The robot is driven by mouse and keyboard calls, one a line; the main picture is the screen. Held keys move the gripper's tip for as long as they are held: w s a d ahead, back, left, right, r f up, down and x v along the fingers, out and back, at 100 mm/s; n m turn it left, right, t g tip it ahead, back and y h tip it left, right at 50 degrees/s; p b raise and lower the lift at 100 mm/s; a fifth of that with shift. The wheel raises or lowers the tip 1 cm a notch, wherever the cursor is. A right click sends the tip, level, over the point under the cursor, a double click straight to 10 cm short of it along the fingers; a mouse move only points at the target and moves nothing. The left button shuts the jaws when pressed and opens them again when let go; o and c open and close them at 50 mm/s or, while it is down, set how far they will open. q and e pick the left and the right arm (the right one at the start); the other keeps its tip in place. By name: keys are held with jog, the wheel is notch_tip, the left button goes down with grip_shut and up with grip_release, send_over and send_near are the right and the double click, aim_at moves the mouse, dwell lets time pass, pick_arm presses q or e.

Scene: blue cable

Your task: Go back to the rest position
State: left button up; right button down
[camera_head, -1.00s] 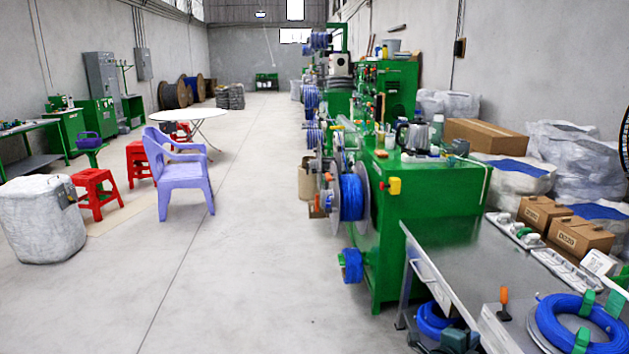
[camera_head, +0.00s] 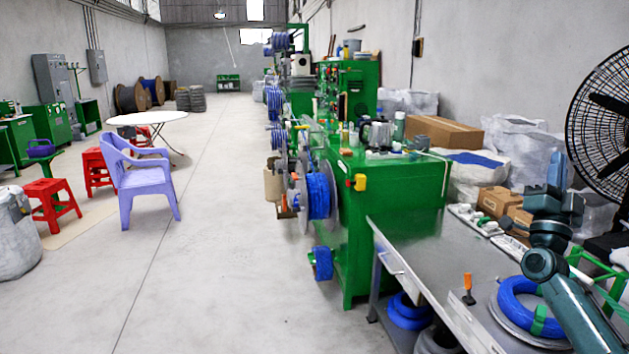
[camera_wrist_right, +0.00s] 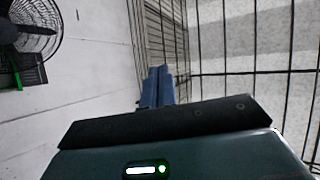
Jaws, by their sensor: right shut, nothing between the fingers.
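My right arm rises at the right edge of the head view, over the workbench's right side. Its right gripper (camera_head: 556,172) points upward and is shut and empty, in front of the pale sacks by the wall. In the right wrist view the fingers (camera_wrist_right: 158,86) are together with nothing between them. A blue cable coil (camera_head: 530,305) lies on the grey workbench (camera_head: 440,255), partly hidden by my forearm. My left gripper is not in view.
A large black fan (camera_head: 603,120) stands close behind the right gripper; it also shows in the right wrist view (camera_wrist_right: 25,28). A green machine (camera_head: 385,205) with blue cable reels stands left of the bench. Open floor (camera_head: 215,250) lies to the left, with a purple chair (camera_head: 145,180).

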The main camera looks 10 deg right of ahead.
jog(key=w+a+f+n+t+y, duration=0.1)
jog(key=w+a+f+n+y, duration=0.15)
jog(key=n+y, duration=0.55)
jog(key=w+a+f+n+y, duration=0.2)
jog(key=w+a+n+y, duration=0.2)
jog(key=n+y, duration=0.45)
jog(key=w+d+f+n+g+h, duration=0.25)
jog(key=d+f+g+h, duration=0.3)
jog(key=f, duration=0.35)
jog(key=s+a+f+n+g+y, duration=0.1)
jog(key=s+a+f+y, duration=0.1)
jog(key=a+f, duration=0.5)
jog(key=s+a+f+n+g+y, duration=0.1)
jog(key=s+a+f+g+y, duration=0.2)
jog(key=f, duration=0.5)
jog(key=s+a+f+g+y, duration=0.1)
jog(key=s+a+f+y, duration=0.1)
jog(key=s+a+f, duration=1.2)
jog(key=s+a+f+m+g+y, duration=0.1)
jog(key=s+a+f, duration=0.1)
jog(key=s+a, duration=0.4)
jog(key=s+a+f+m+g+y, duration=0.1)
jog(key=s+a+f, duration=0.2)
jog(key=s+a, duration=0.4)
jog(key=s, duration=0.5)
jog(key=shift+f+g, duration=0.25)
jog(key=shift+g, duration=0.1)
